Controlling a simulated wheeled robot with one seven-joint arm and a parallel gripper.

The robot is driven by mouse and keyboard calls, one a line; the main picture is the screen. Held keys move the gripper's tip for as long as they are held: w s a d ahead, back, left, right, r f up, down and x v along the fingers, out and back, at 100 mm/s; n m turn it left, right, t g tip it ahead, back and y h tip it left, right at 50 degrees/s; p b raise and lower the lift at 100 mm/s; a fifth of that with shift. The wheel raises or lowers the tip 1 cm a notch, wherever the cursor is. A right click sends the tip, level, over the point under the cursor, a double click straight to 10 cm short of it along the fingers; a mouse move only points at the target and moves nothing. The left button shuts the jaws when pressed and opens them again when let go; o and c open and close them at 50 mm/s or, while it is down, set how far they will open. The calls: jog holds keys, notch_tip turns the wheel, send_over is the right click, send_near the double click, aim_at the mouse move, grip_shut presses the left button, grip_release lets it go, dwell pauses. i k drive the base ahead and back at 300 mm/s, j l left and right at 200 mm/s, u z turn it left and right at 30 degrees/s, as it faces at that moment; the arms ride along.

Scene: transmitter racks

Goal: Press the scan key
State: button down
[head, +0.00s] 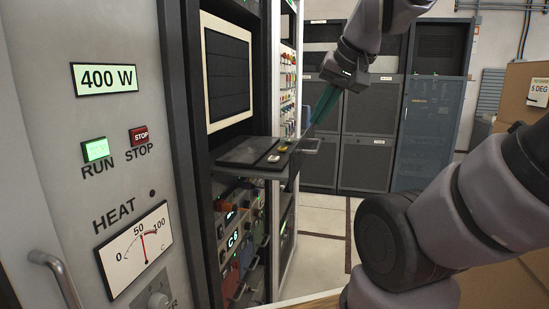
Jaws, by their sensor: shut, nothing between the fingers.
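A dark pull-out shelf (236,168) juts from the rack in the middle of the head view. Near its right end sit a white key (273,158) and a yellowish key (283,149), with more small keys behind them. Their labels are too small to read, so I cannot tell which one is the scan key. My gripper (314,120) has teal fingers that are shut and empty. It points down and to the left, above and to the right of the keys, apparently apart from them.
A grey cabinet front with a lit green RUN button (96,149), a red STOP button (139,135) and a heat meter (136,248) stands close at left. Dark cabinets (367,137) line the back. A cardboard box (519,85) is at right. Floor shows beyond the shelf.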

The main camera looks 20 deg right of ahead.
aim_at(273, 159)
jog(key=k+l+u, duration=0.15)
jog(key=k+u, duration=0.6)
jog(key=k, duration=0.1)
